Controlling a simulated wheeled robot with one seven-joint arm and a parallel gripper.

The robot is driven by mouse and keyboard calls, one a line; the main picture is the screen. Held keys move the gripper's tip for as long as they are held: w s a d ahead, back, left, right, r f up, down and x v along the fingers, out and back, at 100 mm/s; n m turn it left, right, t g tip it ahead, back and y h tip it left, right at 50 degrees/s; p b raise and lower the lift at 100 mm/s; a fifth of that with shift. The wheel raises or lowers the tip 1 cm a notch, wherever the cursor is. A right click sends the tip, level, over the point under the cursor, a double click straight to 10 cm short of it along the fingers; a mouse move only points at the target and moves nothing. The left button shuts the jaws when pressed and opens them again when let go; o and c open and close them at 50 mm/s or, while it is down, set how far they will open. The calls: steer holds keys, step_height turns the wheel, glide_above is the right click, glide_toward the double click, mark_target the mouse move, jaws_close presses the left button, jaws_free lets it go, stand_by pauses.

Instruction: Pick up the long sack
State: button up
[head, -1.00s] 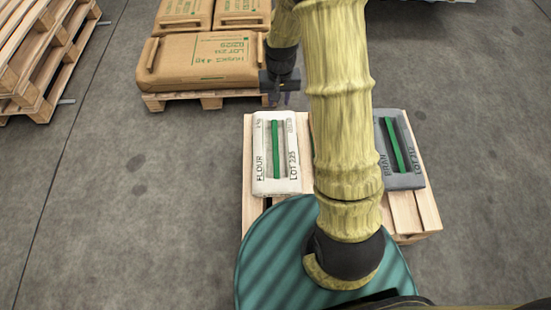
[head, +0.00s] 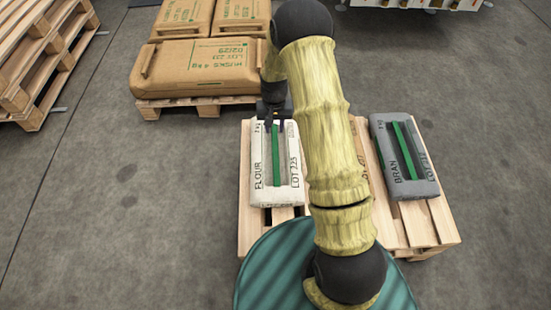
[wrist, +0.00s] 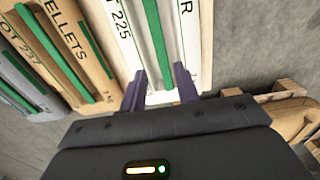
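The brown HUSKS sack (head: 195,65) lies crosswise on the far pallet and looks the longest in the head view. A white FLOUR sack (head: 258,180) with a green handle strip lies on the near pallet; it also shows in the wrist view (wrist: 130,45). My gripper (head: 275,124) is over the far end of the flour sack. In the wrist view my gripper (wrist: 162,75) is open and empty, its fingers apart on either side of the line of the green strip. I cannot tell whether they touch the sack.
A grey BRAN sack (head: 380,140) and a brown PELLETS sack (wrist: 68,45), mostly hidden by my arm in the head view, share the near pallet (head: 440,225). Two brown sacks lie behind on the far pallet (head: 210,103). Stacked pallets (head: 50,60) stand at left.

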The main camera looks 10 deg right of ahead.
mark_target(275, 152)
step_height(275, 152, down, 12)
steer(key=b, duration=0.4)
steer(key=shift+d+f+b, duration=0.2)
steer(key=shift+f+b, duration=1.35)
steer(key=shift+f, duration=1.1)
jaws_close()
steer(key=shift+w+r, duration=0.15)
